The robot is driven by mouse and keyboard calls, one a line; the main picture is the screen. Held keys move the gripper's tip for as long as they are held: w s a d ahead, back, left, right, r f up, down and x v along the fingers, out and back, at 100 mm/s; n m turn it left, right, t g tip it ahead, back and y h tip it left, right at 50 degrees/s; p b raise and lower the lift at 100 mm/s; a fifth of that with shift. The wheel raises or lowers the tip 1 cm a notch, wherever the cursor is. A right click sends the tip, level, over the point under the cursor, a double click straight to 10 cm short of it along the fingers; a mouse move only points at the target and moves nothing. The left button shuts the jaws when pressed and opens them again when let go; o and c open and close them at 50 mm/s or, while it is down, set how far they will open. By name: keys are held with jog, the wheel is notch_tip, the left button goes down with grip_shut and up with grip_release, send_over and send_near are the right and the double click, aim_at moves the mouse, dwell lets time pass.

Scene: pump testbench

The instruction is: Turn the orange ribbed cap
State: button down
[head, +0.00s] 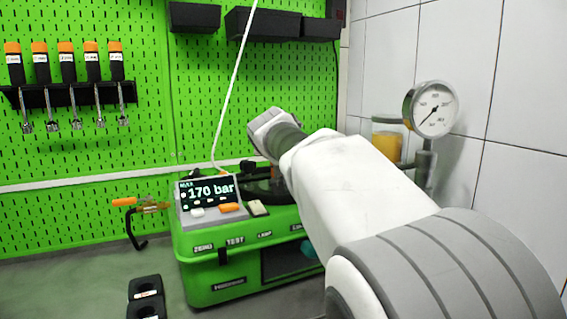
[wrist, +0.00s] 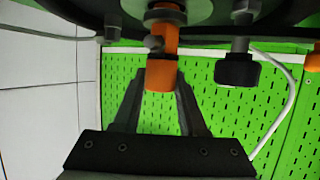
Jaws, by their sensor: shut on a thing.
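The orange ribbed cap (wrist: 161,74) shows in the wrist view, at the end of an orange stem below a dark round body. My gripper (wrist: 158,88) has one dark finger on each side of the cap and is shut on it. The ribs are too small to make out. In the head view my arm covers the cap and the gripper fingers.
A green test case (head: 225,265) carries a display (head: 208,192) reading 170 bar. A pressure gauge (head: 430,109) stands at the right by the tiled wall. A dark knob (wrist: 237,72) sits beside the cap.

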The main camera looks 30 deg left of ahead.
jog(key=shift+f+m+h+b, duration=0.15)
jog(key=shift+m+h+b, duration=0.35)
jog(key=shift+h, duration=0.2)
jog(key=shift+c, duration=2.2)
grip_release()
jog(key=shift+s+d+r+b, duration=0.15)
jog(key=shift+s+r+b, duration=0.05)
jog(key=shift+s+b, duration=0.3)
jog(key=b+v, duration=0.6)
jog(key=v, duration=1)
jog(key=shift+s+f+b, duration=0.15)
jog(key=shift+s+b, duration=0.05)
jog(key=shift+b, duration=0.1)
jog(key=shift+d, duration=0.2)
